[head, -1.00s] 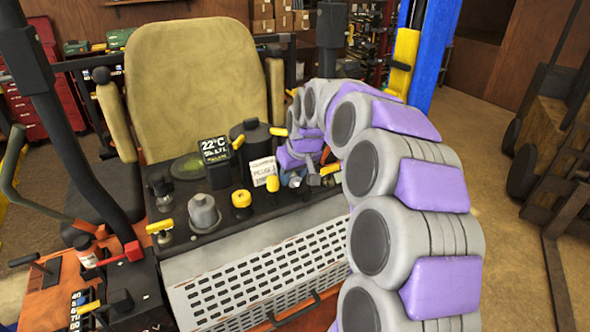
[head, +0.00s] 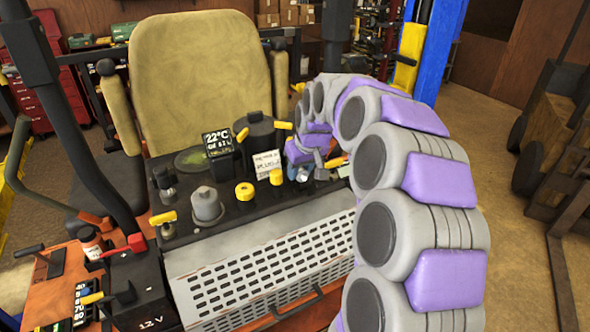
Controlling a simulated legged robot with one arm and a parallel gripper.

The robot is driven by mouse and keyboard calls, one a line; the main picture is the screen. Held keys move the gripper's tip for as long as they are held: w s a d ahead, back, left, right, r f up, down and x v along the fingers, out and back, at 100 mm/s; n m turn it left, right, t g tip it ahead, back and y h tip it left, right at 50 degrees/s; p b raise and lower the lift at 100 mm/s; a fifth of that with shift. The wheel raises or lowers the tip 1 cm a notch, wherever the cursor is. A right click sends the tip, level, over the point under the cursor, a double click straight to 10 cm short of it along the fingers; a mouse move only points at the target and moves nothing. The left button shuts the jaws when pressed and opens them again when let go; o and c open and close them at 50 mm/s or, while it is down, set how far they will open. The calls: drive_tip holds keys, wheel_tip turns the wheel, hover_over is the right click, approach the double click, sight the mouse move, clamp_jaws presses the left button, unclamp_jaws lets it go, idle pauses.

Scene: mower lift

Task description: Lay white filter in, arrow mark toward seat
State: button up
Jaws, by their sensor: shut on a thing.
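The tan seat (head: 198,78) stands behind a black panel crowded with small parts. My gripper (head: 318,161) is low at the right end of this panel, at the end of my purple and grey arm. It is shut on a small pale thing (head: 299,173) at its tips, mostly hidden. I cannot tell if this is the white filter, and no arrow mark can be made out. A black round canister (head: 260,134) with yellow clips stands to the left of my gripper.
A white card (head: 267,165), a small display (head: 217,143), two yellow caps (head: 245,191) and a grey domed knob (head: 206,204) crowd the panel. A perforated grey cover (head: 265,265) slopes down in front. A blue post (head: 440,50) stands behind my arm.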

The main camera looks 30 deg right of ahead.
drive_tip(key=d, duration=0.4)
drive_tip(key=shift+f, duration=0.2)
drive_tip(key=shift+a+r, duration=0.1)
drive_tip(key=shift+a, duration=1.1)
drive_tip(key=shift+s+d, duration=0.1)
drive_tip(key=shift+d, duration=1.4)
drive_tip(key=shift+a, duration=1.15)
drive_tip(key=shift+a+r, duration=0.1)
drive_tip(key=shift+a, duration=0.9)
drive_tip(key=shift+d, duration=0.25)
